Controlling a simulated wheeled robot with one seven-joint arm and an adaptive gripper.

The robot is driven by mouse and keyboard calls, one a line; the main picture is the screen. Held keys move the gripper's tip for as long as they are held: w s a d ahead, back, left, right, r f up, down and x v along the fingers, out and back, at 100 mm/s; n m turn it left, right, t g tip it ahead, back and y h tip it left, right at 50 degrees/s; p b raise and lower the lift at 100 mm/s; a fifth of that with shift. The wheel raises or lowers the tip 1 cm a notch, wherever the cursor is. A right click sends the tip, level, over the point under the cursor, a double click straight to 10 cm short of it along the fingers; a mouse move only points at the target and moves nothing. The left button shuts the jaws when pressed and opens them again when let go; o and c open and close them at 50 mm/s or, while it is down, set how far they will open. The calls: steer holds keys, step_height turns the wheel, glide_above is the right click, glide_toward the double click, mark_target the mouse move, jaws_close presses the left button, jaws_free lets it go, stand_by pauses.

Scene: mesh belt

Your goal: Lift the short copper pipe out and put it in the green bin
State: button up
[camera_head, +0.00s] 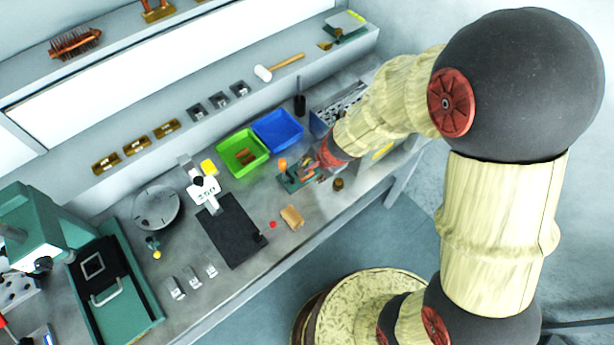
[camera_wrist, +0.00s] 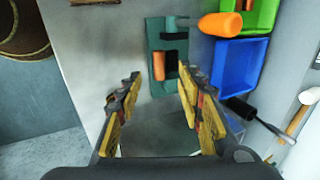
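A teal fixture (camera_head: 289,184) stands on the bench, and it also shows in the wrist view (camera_wrist: 155,37). A short copper-orange pipe (camera_wrist: 159,66) sits in it beside a dark slot. My gripper (camera_wrist: 160,80) is open and empty, its fingers spread on either side below the fixture in the wrist view. In the head view my gripper (camera_head: 318,166) is just right of the fixture and partly covers it. The green bin (camera_head: 224,152) stands behind and left of the fixture, with copper-coloured pieces inside. Its corner shows in the wrist view (camera_wrist: 262,16).
A blue bin (camera_head: 278,131) adjoins the green bin. An orange-handled part (camera_wrist: 220,25) sticks out beside the fixture. A dark-handled tool (camera_wrist: 240,108) lies near my right finger. A black mat (camera_head: 231,232) and a tan block (camera_head: 292,217) lie in front.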

mark_target(308, 177)
steer(key=b+x, duration=0.3)
steer(key=x, duration=0.3)
steer(key=shift+w+d, duration=0.1)
steer(key=shift+c, duration=1.3)
jaws_close()
